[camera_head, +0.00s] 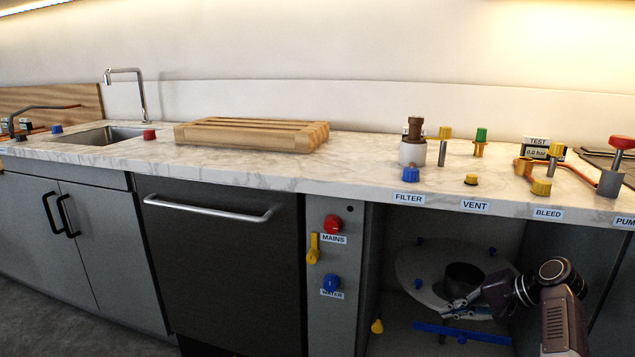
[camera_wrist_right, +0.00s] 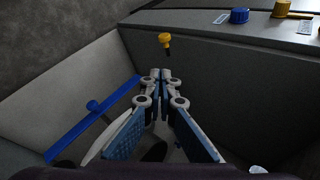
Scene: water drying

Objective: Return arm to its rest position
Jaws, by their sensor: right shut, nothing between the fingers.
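My right arm (camera_head: 545,285) reaches in from the lower right of the head view, into the open compartment under the counter. My right gripper (camera_head: 450,308) is in front of the pale round plate (camera_head: 408,268) with a dark cylinder (camera_head: 465,276) at its middle. In the right wrist view the gripper's (camera_wrist_right: 160,76) fingertips meet and hold nothing. A yellow knob (camera_wrist_right: 165,40) on the compartment wall lies beyond the fingertips. My left gripper is not in view.
A blue bar (camera_head: 460,333) crosses the compartment low down. The marble counter (camera_head: 360,170) above carries a wooden board (camera_head: 250,133) and several coloured valves near the FILTER (camera_head: 407,200) label. The MAINS red knob (camera_head: 333,223) and WATER blue knob (camera_head: 332,283) are on the left panel.

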